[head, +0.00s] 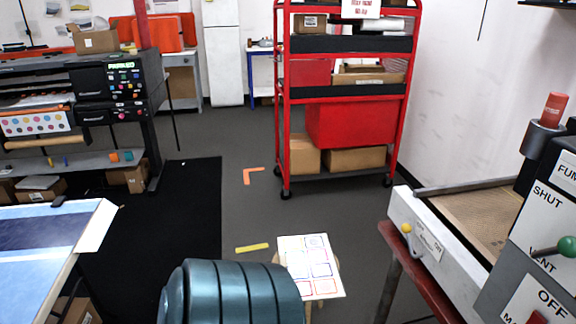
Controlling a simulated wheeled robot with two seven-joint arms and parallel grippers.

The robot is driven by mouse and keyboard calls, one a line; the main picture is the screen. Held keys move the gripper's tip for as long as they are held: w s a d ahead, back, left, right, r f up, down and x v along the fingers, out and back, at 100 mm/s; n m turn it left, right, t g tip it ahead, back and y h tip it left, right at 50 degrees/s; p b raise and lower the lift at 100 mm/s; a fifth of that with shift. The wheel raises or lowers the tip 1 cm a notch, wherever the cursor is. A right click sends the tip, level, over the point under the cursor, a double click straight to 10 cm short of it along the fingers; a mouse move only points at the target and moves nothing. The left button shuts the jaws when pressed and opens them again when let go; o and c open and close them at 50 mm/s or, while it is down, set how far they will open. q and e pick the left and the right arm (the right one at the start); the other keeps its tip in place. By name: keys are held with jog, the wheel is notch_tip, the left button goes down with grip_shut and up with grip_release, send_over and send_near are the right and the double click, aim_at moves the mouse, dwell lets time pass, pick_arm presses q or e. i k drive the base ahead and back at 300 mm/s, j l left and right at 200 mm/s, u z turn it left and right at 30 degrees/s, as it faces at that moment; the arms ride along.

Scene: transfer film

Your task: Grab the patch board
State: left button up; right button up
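The patch board appears to be the white panel (310,262) with rows of red- and blue-outlined boxes, low at the bottom centre of the head view. It rests on what looks like a small wooden stool, mostly hidden beneath it. Its lower left edge is close to a ribbed teal rounded object, and I cannot tell whether they touch. Neither of my grippers shows in the head view.
The ribbed teal object (235,294) fills the bottom centre. A machine with a mesh bed (480,222) and levers stands right. A red shelf cart (345,90) stands behind. A printer (108,85) and light-blue table (35,215) are left. Grey floor (340,215) is open in the middle.

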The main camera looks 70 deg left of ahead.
aim_at(310, 259)
jog(key=u, duration=2.2)
